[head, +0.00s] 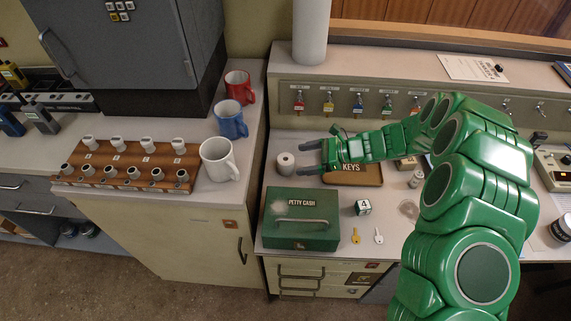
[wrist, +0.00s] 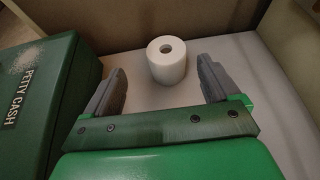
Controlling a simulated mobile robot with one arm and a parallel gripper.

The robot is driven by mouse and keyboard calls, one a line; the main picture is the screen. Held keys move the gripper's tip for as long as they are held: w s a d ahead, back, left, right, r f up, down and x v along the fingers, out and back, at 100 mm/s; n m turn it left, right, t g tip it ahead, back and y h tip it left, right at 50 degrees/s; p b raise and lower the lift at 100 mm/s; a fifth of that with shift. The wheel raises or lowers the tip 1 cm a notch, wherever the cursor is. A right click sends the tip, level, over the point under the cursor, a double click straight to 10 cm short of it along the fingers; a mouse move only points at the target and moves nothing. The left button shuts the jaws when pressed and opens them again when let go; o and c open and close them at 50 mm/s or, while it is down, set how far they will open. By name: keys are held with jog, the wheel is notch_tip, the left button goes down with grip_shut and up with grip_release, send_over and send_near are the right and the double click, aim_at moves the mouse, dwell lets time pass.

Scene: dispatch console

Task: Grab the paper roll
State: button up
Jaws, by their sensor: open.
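The paper roll (head: 286,163) is a small white cylinder standing upright on the console top, behind the green petty cash box. In the wrist view the roll (wrist: 166,60) stands with its core hole facing up, ahead of my gripper and between the lines of its two fingers. My gripper (head: 312,158) is open and empty, just to the right of the roll in the head view. In the wrist view the grey fingers of my gripper (wrist: 163,85) are spread wider than the roll.
The petty cash box (head: 301,218) stands close by and shows at the left in the wrist view (wrist: 38,100). A brown KEYS tray (head: 367,176) lies under my arm. Mugs (head: 219,160) stand to the left. A white column (head: 310,35) rises behind.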

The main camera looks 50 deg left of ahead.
aim_at(280, 164)
jog(key=shift+a+f+m, duration=0.15)
jog(key=shift+a+f, duration=0.2)
jog(key=shift+f, duration=0.3)
jog(key=shift+a+f+m, duration=0.15)
jog(key=shift+a+f, duration=0.2)
jog(key=shift+f, duration=0.25)
jog(key=shift+x, duration=3.85)
jog(key=shift+r, duration=0.15)
jog(key=c, duration=1.1)
